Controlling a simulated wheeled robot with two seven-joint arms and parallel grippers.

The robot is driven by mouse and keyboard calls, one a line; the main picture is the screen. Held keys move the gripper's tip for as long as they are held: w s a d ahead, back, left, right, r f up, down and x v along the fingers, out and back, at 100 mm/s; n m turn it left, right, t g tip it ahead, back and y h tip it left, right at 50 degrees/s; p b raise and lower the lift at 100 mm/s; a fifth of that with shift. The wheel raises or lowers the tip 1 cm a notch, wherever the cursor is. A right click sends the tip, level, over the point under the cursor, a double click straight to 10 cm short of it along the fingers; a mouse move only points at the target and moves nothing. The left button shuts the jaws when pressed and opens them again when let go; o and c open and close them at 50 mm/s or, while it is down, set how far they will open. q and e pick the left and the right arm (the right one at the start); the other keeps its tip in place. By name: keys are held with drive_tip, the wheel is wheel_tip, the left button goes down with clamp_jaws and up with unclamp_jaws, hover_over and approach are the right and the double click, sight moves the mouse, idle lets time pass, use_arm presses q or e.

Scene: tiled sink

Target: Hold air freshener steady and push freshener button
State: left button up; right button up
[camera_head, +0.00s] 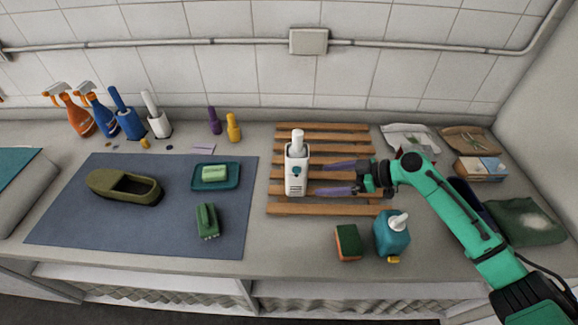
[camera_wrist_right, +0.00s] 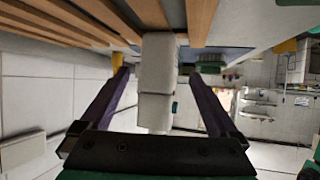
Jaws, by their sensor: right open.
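The white air freshener (camera_head: 297,175) stands upright on the wooden slatted rack (camera_head: 345,209) in the head view. It has a white button-like top and a teal mark on its front. My right gripper (camera_head: 330,178) comes from the right, with its two purple fingers open and pointing at the freshener. In the right wrist view the freshener (camera_wrist_right: 158,85) shows between the two spread fingers (camera_wrist_right: 160,92), with a gap on each side. The fingertips are close to the freshener in the head view; I cannot tell whether they touch it. My left gripper is not in view.
A teal pump bottle (camera_head: 392,236) and a green-orange sponge (camera_head: 348,243) stand in front of the rack. A blue mat (camera_head: 130,231) with a green shoe, soap dish and brush lies left. Bags and a box (camera_head: 480,169) are at the right. Bottles stand along the back left.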

sight(300, 182)
drive_tip(key=x, duration=0.2)
drive_tip(key=b+x, duration=0.1)
drive_tip(key=x, duration=0.1)
drive_tip(key=shift+s+a+f, duration=0.15)
drive_tip(key=shift+a+f, duration=0.05)
drive_tip(key=shift+a, duration=0.05)
drive_tip(key=b+x, duration=0.3)
drive_tip(key=x, duration=0.1)
drive_tip(key=shift+a+f, duration=0.1)
drive_tip(key=shift+f, duration=0.15)
drive_tip(key=shift+w+a+b, duration=0.25)
drive_tip(key=shift+a+b, duration=0.05)
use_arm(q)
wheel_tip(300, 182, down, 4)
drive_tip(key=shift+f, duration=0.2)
use_arm(e)
drive_tip(key=shift+r, duration=0.1)
drive_tip(key=c, duration=0.7)
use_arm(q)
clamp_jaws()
